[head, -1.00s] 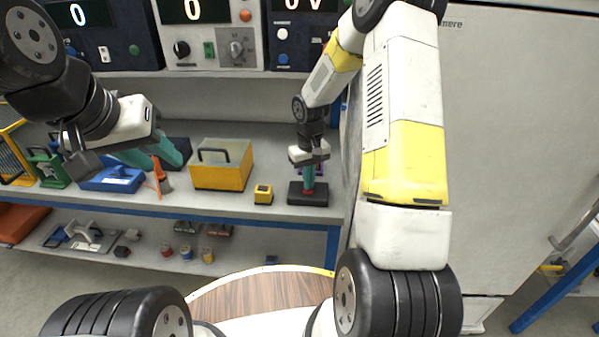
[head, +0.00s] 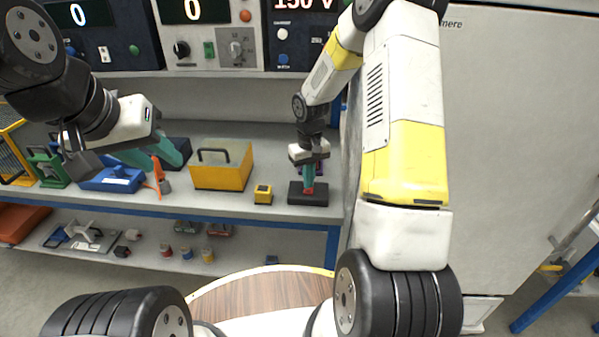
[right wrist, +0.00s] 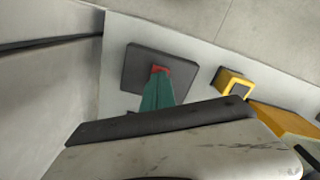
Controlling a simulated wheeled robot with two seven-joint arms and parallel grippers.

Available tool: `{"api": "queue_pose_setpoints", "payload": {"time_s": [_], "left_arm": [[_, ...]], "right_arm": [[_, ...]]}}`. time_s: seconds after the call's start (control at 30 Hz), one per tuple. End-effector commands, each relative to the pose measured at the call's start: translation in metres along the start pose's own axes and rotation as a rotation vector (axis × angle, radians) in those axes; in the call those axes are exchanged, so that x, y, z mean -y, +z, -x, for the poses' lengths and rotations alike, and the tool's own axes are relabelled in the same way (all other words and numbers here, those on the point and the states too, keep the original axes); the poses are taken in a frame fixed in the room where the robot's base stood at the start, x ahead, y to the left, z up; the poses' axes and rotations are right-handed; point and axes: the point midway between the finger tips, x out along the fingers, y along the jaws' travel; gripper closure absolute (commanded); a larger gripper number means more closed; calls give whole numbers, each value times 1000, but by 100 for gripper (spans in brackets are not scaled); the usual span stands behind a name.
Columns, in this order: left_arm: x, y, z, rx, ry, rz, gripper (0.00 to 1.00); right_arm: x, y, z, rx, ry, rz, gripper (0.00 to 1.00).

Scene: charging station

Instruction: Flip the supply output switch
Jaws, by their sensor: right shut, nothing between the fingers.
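A dark switch box (head: 297,199) with a small red part (head: 308,191) on top sits at the right end of the bench; in the right wrist view its dark plate (right wrist: 140,68) and red part (right wrist: 160,69) also show. My right gripper (head: 308,186) is shut and empty, its teal fingertips pointing down at the red part, touching or very close. The fingers partly hide it, so its lever position is unclear. My left gripper (head: 155,158) hangs over the bench's left part, teal fingers spread apart.
A yellow box with a handle (head: 222,170) and a small yellow block (head: 263,194) stand left of the switch box. A blue tool case (head: 112,180) and an orange tool (head: 159,177) lie near my left gripper. A grey cabinet (head: 500,130) stands close on the right.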

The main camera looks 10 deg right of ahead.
Motion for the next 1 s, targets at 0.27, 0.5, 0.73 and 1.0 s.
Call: {"api": "queue_pose_setpoints", "payload": {"time_s": [0.27, 0.5, 0.73, 1.0], "left_arm": [[0, 0, 0, 0, 0, 0, 64], [0, 0, 0, 0, 0, 0, 64], [0, 0, 0, 0, 0, 0, 64], [0, 0, 0, 0, 0, 0, 64]], "right_arm": [[0, 0, 23, -1, 1, 1, 100], [0, -1, 43, -2, 1, 1, 100], [0, 0, 54, 0, 0, 2, 100], [0, 0, 55, 0, 0, 2, 100]]}}
